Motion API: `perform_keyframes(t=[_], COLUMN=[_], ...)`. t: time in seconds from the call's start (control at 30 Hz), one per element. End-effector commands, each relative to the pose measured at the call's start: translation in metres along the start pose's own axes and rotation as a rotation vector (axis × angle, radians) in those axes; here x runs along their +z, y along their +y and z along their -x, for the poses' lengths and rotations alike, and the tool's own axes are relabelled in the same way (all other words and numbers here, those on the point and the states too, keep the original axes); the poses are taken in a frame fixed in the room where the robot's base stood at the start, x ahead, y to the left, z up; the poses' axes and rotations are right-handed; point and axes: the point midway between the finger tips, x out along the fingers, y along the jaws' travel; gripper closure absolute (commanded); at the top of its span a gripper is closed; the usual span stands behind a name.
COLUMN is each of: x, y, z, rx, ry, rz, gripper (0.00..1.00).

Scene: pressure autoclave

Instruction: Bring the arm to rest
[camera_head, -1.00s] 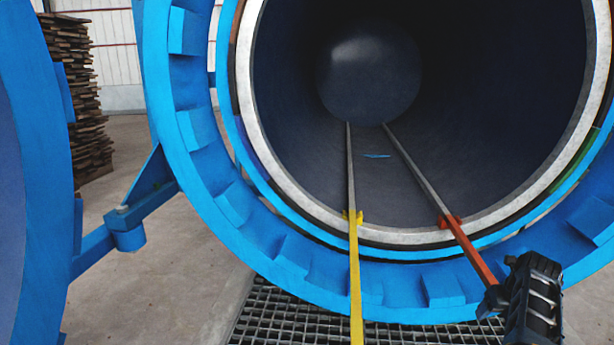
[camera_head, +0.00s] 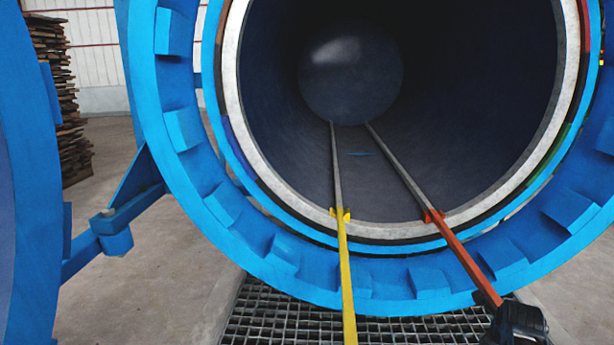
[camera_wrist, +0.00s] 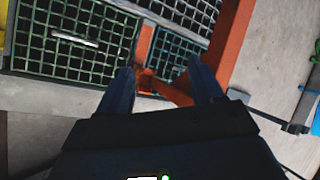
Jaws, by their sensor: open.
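My gripper shows in the wrist view (camera_wrist: 164,80) with its two dark fingers apart and nothing held between them. Orange-red metal pieces (camera_wrist: 167,90) show in the gap between the fingers; I cannot tell how far beyond the tips they lie. In the head view, a dark part of my arm's end shows at the bottom right corner, over the near end of the orange-red rail (camera_head: 466,264); its fingers cannot be made out there.
The open blue autoclave (camera_head: 190,190) fills the middle, with a yellow rail (camera_head: 345,280) and the orange-red rail running inside. Its blue door (camera_head: 35,200) stands open at the left. Floor grating (camera_head: 270,315) lies in front. A wood stack (camera_head: 60,110) stands behind. Concrete floor is clear between door and grating.

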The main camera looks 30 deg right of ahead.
Motion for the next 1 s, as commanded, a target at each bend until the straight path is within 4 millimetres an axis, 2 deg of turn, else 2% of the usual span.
perform_keyframes(t=[0.03, 0.1, 0.27, 0.47, 0.77, 1.0], x=[-0.014, -0.027, -0.049, -0.069, -0.095, -0.119], y=[0.009, 0.019, 0.046, 0.090, 0.169, 0.230], z=[0.001, 0.006, 0.025, 0.063, 0.145, 0.234], rx=[-0.031, -0.082, -0.193, -0.324, -0.533, -0.738], ry=[-0.001, -0.013, -0.050, -0.113, -0.245, -0.373], rz=[0.095, 0.247, 0.602, 1.034, 1.621, 1.996], gripper=[0.34, 0.34, 0.34, 0.34, 0.34, 0.34])
